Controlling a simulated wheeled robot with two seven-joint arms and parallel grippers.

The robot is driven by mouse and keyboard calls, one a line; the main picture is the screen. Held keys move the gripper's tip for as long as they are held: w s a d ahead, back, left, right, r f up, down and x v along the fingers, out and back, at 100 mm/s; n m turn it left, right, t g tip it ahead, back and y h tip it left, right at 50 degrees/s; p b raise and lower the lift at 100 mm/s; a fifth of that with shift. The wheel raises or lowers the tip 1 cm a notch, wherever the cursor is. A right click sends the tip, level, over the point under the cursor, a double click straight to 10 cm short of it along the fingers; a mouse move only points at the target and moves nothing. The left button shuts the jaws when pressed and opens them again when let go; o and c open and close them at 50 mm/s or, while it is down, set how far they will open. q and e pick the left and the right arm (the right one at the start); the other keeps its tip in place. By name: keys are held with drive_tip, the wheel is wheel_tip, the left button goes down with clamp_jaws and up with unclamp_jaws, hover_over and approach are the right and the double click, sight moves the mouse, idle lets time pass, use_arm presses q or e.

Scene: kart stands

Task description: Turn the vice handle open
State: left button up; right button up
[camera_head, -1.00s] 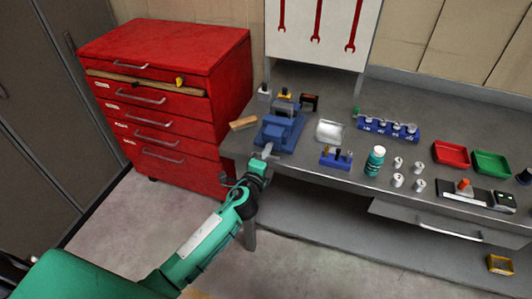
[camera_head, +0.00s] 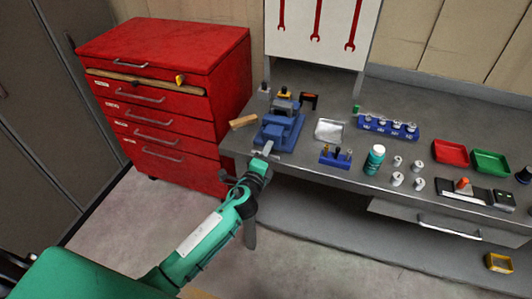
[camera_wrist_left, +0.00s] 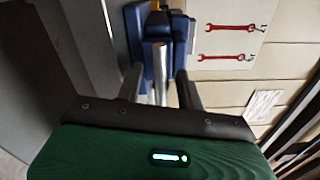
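The blue vice (camera_head: 281,130) stands at the left end of the grey workbench. Its silver screw bar (camera_head: 268,147) sticks out over the bench's front edge toward my left gripper (camera_head: 264,157). In the left wrist view, the vice (camera_wrist_left: 150,22) is straight ahead and the silver bar (camera_wrist_left: 160,68) runs between the two dark fingers of my left gripper (camera_wrist_left: 160,78). The fingers are apart, with a gap on each side of the bar. The handle's cross piece is small and partly hidden by the gripper, so its angle is unclear. My right gripper is out of view.
A red drawer cabinet (camera_head: 170,90) stands left of the workbench (camera_head: 335,178). A wooden block (camera_head: 243,122) lies beside the vice. A white tray (camera_head: 329,130), a blue tool holder (camera_head: 336,158) and a teal bottle (camera_head: 375,159) stand to its right. Floor in front is clear.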

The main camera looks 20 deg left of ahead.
use_arm(q)
drive_tip(key=s+b, duration=0.2)
drive_tip(key=s, duration=1.1)
drive_tip(key=shift+s+a+b, duration=0.25)
drive_tip(key=shift+s+b, duration=0.15)
